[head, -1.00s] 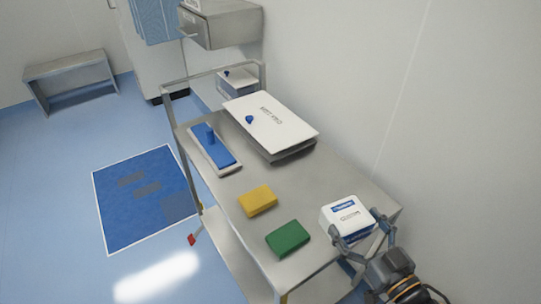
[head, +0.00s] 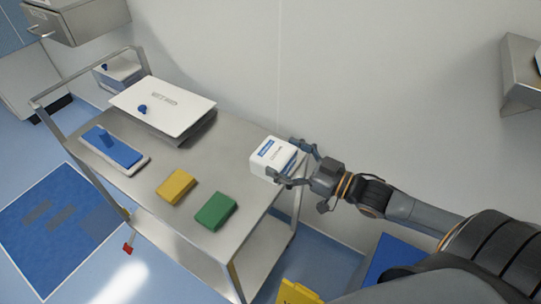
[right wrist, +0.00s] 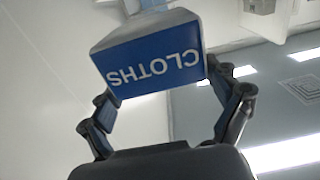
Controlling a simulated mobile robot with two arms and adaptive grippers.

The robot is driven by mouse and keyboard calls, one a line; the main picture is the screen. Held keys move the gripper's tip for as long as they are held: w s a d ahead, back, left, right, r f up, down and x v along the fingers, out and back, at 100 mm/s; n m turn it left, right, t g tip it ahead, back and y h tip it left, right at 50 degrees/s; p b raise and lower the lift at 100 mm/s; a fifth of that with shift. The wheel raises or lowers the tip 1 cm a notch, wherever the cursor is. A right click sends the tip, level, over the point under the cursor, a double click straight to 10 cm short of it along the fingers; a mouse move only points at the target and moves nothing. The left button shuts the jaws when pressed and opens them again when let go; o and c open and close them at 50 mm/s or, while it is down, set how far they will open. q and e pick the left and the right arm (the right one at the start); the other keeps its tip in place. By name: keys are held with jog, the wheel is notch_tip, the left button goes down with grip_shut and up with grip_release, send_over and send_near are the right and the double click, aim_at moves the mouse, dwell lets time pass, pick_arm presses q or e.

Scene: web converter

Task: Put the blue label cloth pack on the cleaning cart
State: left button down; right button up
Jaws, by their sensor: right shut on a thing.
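The blue label cloth pack (head: 270,160) is a white block with a blue label, at the right end of the steel cleaning cart (head: 150,195). My right gripper (head: 292,164) is shut on it, one finger on each side. In the right wrist view the pack (right wrist: 150,60) shows its blue face reading "CLOTHS" between the fingers (right wrist: 165,100). In the head view the pack is over or on the cart top; I cannot tell whether it touches the surface. My left gripper is not in view.
On the cart are a green block (head: 216,210), a yellow block (head: 175,187), a blue-topped flat tool (head: 113,150) and a white-lidded box (head: 160,105). The wall (head: 380,80) stands close behind. A yellow object (head: 298,293) is at the bottom edge.

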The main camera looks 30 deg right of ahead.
aim_at(280, 148)
jog(key=w, duration=0.1)
jog(key=w+d+f, duration=0.1)
jog(key=w, duration=0.1)
jog(key=w+f, duration=0.1)
jog(key=w, duration=0.1)
jog(key=shift+d+f, duration=0.15)
jog(key=shift+d, duration=0.15)
jog(key=w+f, duration=0.2)
jog(key=f, duration=0.1)
jog(key=w+d+f+b, duration=0.1)
jog(key=f, duration=0.1)
jog(key=shift+w+d, duration=0.1)
jog(key=shift+w, duration=0.3)
jog(key=shift+w+f, duration=0.2)
jog(key=shift+f, duration=1.6)
jog(key=shift+f, duration=0.2)
jog(key=o, duration=1.1)
jog(key=shift+o, duration=0.2)
